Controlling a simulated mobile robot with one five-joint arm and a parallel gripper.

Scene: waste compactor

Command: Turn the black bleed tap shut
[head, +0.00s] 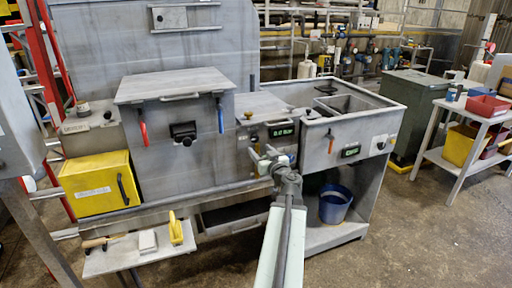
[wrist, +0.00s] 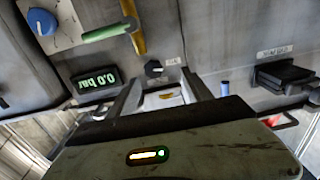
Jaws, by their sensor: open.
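The black bleed tap (wrist: 154,68) is a small round knob on the grey machine front in the wrist view, with a small label beside it. My gripper (wrist: 164,76) is open, its two fingers reaching toward the panel, and the tap shows near the fingertips, closer to the left one. I see no clear contact. In the head view my gripper (head: 268,158) is in front of the panel below the green-digit display (head: 281,132); I cannot make out the tap there. The display (wrist: 97,80) also shows in the wrist view, upside down, reading 0.0 bar.
A green-handled lever with a brass pipe (wrist: 138,35) and a blue knob (wrist: 42,21) are near the tap. The blue lever (head: 220,115), red lever (head: 143,133) and black latch (head: 183,130) are to the left. A blue bucket (head: 336,205) stands low on the right.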

